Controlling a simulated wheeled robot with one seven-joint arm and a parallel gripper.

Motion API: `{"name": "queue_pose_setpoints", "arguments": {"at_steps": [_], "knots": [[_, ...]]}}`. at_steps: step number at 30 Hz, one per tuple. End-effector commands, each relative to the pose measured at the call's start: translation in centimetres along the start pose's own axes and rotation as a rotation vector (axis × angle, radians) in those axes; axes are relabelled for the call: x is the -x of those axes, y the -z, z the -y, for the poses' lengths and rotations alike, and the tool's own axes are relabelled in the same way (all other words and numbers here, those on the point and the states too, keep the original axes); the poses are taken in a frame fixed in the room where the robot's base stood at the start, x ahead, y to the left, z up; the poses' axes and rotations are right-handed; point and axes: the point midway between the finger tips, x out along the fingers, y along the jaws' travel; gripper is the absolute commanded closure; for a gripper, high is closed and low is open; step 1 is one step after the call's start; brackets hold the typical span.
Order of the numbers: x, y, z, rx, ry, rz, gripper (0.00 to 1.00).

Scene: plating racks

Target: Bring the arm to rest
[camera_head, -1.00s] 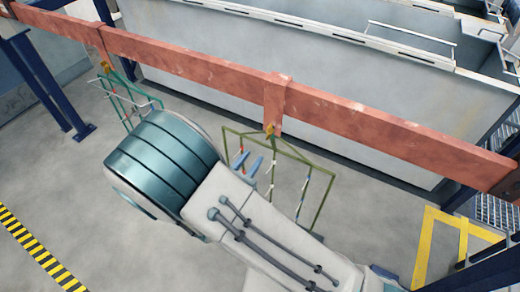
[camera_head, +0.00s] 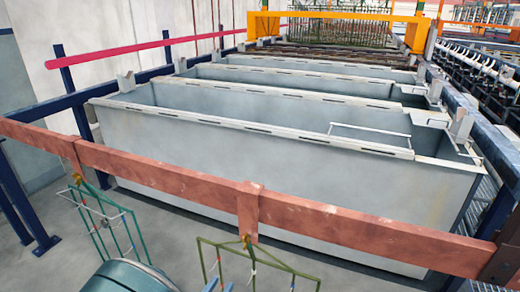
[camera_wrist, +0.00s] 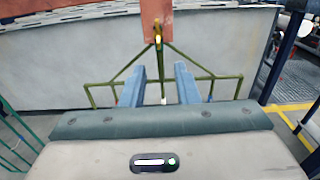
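My gripper (camera_wrist: 160,82) shows two blue fingers spread apart in the wrist view, with nothing held between them. Beyond the fingers hangs an olive-green plating rack (camera_wrist: 120,66), from a hook on the red beam (camera_wrist: 157,14). The same rack (camera_head: 262,262) shows at the bottom of the head view, cut off by the frame edge. A teal rounded part of my arm (camera_head: 128,278) shows at the bottom. Most of the arm is out of the head view.
A second, teal-green rack (camera_head: 104,220) hangs from the beam (camera_head: 160,172) at left. Large grey tanks (camera_head: 280,182) stand behind the beam. Dark blue posts (camera_head: 22,195) stand at left. Yellow floor marking (camera_wrist: 288,112) shows at right in the wrist view.

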Motion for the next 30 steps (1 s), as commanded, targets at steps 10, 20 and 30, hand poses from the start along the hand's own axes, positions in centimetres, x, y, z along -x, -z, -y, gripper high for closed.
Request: {"name": "queue_pose_setpoints", "arguments": {"at_steps": [10, 20, 30], "knots": [[-6.3, -4.1, 11.9, -0.352, 0.584, -0.219, 0.72], [-6.0, -6.5, 22.5, -0.865, 1.153, -0.400, 0.72], [-3.3, -9.3, 27.4, -1.536, 1.576, -0.479, 0.72]]}}
